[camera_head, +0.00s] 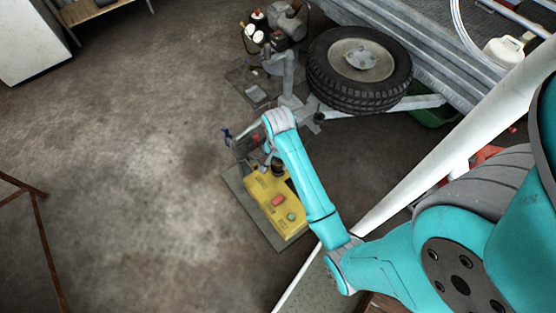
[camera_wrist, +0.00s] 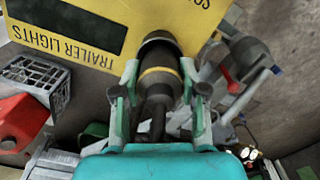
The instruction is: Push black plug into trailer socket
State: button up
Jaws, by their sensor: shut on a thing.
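The black plug (camera_wrist: 160,92) has a yellow band and dark cables at its back end. My gripper (camera_wrist: 159,72) is shut on it, one finger on each side, in the wrist view. The plug's front end meets a dark round collar, apparently the trailer socket (camera_wrist: 158,40), at the edge of the yellow box (camera_wrist: 210,12) lettered "TRAILER LIGHTS". The plug is lined up with the collar; I cannot tell how deep it sits. In the head view the yellow box (camera_head: 268,190) lies below my forearm, which partly covers it; the gripper and plug are hard to make out there.
A spare wheel (camera_head: 360,58) and a metal trailer (camera_head: 440,50) stand at the upper right. A grey crate (camera_wrist: 38,80) and a red can (camera_wrist: 20,122) are at the left of the wrist view. A red-handled lever (camera_wrist: 230,80) is close on the right. Open floor lies left.

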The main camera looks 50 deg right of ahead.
jog(key=shift+f, duration=0.5)
jog(key=o, duration=1.8)
jog(key=shift+c, duration=0.2)
